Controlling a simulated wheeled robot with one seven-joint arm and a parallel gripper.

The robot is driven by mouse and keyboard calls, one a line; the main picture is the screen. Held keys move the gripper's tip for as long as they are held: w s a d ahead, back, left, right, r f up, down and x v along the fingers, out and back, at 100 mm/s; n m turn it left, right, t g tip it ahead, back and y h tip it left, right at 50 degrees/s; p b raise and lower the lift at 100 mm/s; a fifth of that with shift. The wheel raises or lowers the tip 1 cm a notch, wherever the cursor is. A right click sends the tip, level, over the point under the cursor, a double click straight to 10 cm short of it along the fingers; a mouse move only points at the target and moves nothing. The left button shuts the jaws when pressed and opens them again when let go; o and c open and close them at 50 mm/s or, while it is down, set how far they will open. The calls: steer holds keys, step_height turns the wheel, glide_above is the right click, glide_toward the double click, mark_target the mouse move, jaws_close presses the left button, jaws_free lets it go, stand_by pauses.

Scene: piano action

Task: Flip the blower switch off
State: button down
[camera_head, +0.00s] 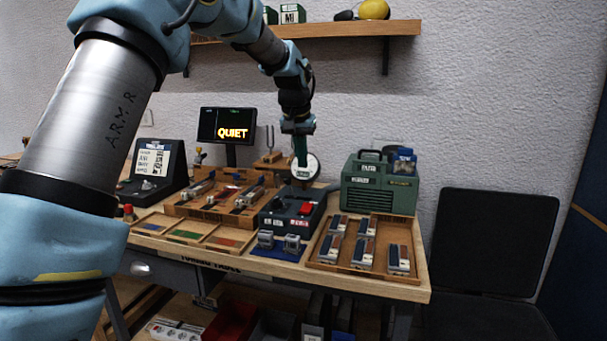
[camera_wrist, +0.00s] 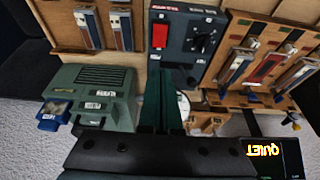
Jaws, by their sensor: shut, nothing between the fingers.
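A dark control box (camera_head: 292,222) stands on the bench with a red rocker switch (camera_head: 306,208) on its top. The box (camera_wrist: 185,72) also shows in the wrist view, where the red switch (camera_wrist: 160,36) sits beside a black knob (camera_wrist: 203,43). I cannot read its labels or tell the rocker's tilt. A green machine (camera_head: 378,190) with a vented front stands right of the box; it also shows in the wrist view (camera_wrist: 101,90). My gripper (camera_head: 301,164) is shut and empty above the back of the box. Its fingers (camera_wrist: 161,78) point toward the box, apart from the switch.
A screen (camera_head: 227,126) reads QUIET. A wooden tray (camera_head: 371,266) of several key-like parts lies right of the box, and a compartmented tray (camera_head: 190,238) lies left. A tuning fork (camera_head: 269,140) and a round white dial stand behind. A shelf (camera_head: 340,29) hangs above.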

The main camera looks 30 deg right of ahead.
mark_target(305, 208)
steer(key=p+x, duration=0.1)
steer(key=x, duration=0.3)
steer(key=p+x, duration=0.1)
steer(key=x, duration=0.2)
steer(key=p+x, duration=0.1)
steer(key=x, duration=0.3)
steer(key=shift+s+a+f, duration=0.2)
steer(key=shift+s+f, duration=0.05)
steer(key=shift+f, duration=0.7)
steer(key=shift+w+d+f, duration=0.15)
steer(key=shift+f, duration=0.25)
steer(key=shift+r, duration=0.1)
steer(key=shift+s+a+b, duration=0.35)
steer(key=shift+s+a, duration=0.25)
steer(key=shift+s, duration=0.05)
